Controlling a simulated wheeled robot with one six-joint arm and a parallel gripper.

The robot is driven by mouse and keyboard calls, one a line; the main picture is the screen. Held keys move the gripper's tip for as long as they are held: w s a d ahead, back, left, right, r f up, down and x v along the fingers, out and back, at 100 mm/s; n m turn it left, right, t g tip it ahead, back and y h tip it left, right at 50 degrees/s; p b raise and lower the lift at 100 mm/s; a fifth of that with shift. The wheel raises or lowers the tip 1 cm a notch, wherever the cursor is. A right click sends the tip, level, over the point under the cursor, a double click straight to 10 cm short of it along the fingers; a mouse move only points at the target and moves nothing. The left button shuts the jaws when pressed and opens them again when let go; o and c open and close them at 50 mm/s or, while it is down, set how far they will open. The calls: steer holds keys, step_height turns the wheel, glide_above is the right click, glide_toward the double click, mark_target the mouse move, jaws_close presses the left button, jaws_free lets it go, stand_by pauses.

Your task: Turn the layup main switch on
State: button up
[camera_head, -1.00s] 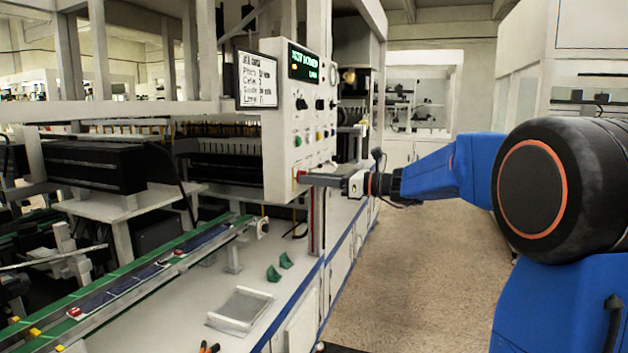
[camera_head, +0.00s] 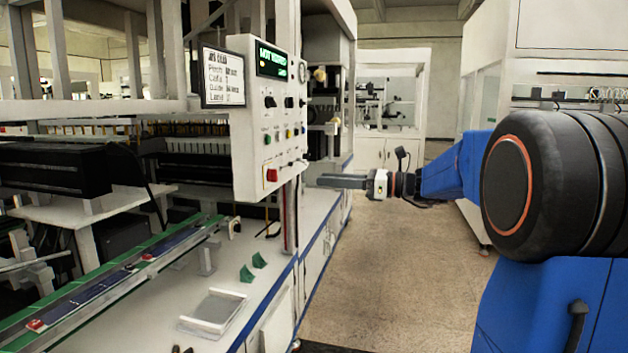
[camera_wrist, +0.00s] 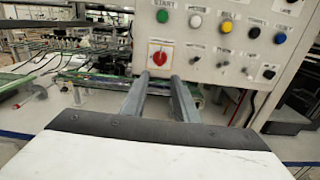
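The white control panel (camera_head: 262,135) hangs at the front of the machine. The red main switch (camera_head: 272,175) sits at its lower edge. In the wrist view the red switch (camera_wrist: 159,55) is on a pale square plate, below the green START button (camera_wrist: 195,21). Its handle is too small to read for certain. My gripper (camera_head: 309,180) is to the right of the switch in the head view, apart from the panel. In the wrist view my gripper's fingertips (camera_wrist: 159,77) are apart, with nothing between them, just below the switch.
Other knobs and buttons surround the switch. The floor (camera_head: 370,260) to the right is free.

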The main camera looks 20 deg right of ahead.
steer(key=shift+v, duration=2.05)
steer(key=s+a+f+n+g+h, duration=0.6)
steer(key=s+a+f+n, duration=0.5)
steer(key=s+a+f, duration=0.5)
steer(key=s+d+f+n+h, duration=0.4)
steer(key=s+f+n, duration=0.2)
steer(key=s+n, duration=0.1)
steer(key=s+d+f+n+h, duration=0.4)
steer(key=s+f+n, duration=0.2)
steer(key=s, duration=0.3)
steer(key=shift+s+d+n+h, duration=0.2)
steer(key=shift+s+n+h, duration=0.15)
steer(key=shift+n, duration=0.35)
steer(key=shift+f, duration=0.1)
